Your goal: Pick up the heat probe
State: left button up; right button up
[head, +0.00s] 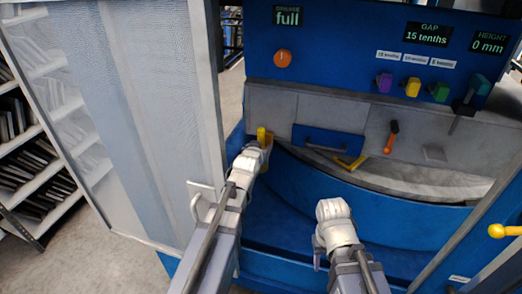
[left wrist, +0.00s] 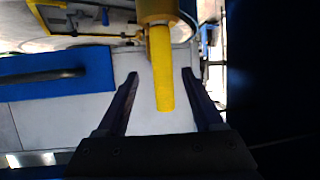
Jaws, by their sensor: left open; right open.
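A yellow tool (head: 262,137), which looks like the heat probe, stands upright at the left end of the grey ledge. In the left wrist view its yellow stem (left wrist: 160,70) reaches between the two fingers of my left gripper (left wrist: 160,74), with a gap on each side. The left gripper is open and does not hold it. In the head view the left gripper (head: 262,147) is right at the tool and partly hidden by my own wrist. My right gripper (head: 333,208) is apart from it, low in the middle; its fingers are hard to make out.
A blue panel carries colored levers (head: 412,87) and an orange knob (head: 283,59). An orange-handled tool (head: 391,137), a yellow V-shaped piece (head: 350,162) and a blue plate (head: 328,140) lie along the ledge. A mesh screen (head: 140,120) stands close on the left.

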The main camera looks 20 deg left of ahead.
pick_arm(q)
jog(key=b+x, duration=0.1)
jog(key=x, duration=0.1)
jog(key=b+x, duration=0.1)
jog(key=x, duration=0.2)
jog(key=shift+a+f+b, duration=0.2)
jog(key=shift+f+b, duration=0.2)
jog(key=shift+f, duration=0.05)
jog(key=shift+s, duration=0.15)
jog(key=shift+r, duration=0.1)
grip_shut()
